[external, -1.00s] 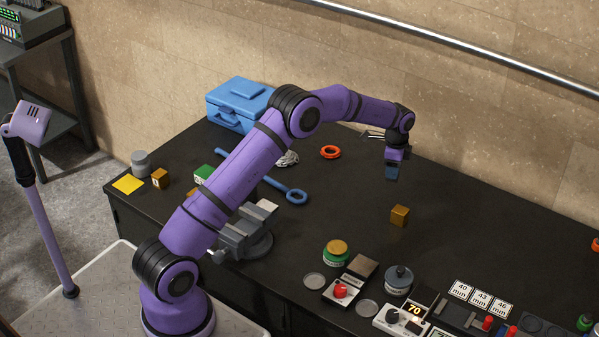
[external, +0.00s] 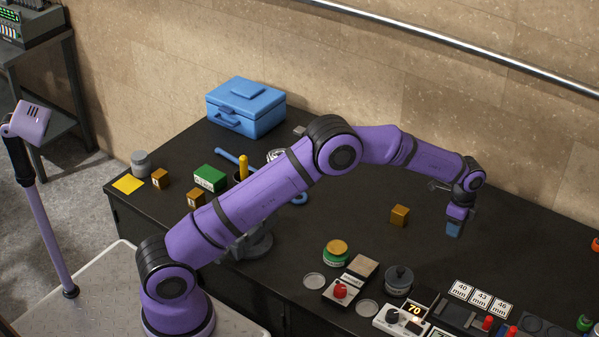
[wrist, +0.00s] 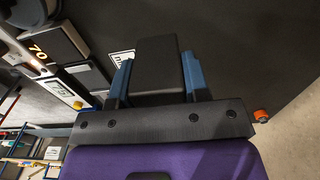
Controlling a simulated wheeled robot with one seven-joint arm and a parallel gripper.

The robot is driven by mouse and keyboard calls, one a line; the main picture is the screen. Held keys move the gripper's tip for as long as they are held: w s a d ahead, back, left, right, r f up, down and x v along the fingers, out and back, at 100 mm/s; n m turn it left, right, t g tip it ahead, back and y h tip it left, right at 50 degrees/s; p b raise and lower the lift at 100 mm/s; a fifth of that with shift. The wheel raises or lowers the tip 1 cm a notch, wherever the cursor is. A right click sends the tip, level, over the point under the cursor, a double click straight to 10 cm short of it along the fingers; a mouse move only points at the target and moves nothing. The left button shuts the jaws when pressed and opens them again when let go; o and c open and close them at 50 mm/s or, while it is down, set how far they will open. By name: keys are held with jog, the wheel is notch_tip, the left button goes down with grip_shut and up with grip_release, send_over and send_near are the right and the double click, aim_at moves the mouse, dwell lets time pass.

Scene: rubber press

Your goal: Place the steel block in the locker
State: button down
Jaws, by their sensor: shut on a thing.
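My gripper (external: 455,228) hangs over the right half of the black bench, pointing down. In the wrist view, its two blue fingers (wrist: 157,62) are shut on a dark grey block (wrist: 157,72), which looks like the steel block. The block lies between the fingers and sticks out a little past their tips. In the external view the block cannot be clearly told apart from the blue fingertips. I cannot make out a locker in either view.
A brass cube (external: 399,216) stands left of my gripper. A blue toolbox (external: 246,107) stands at the back left. The bench right of my gripper is clear towards the wall.

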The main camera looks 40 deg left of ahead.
jog(key=shift+f, duration=4.75)
jog(key=c, duration=0.6)
grip_release()
jog(key=shift+f, duration=0.2)
jog(key=shift+r, duration=0.1)
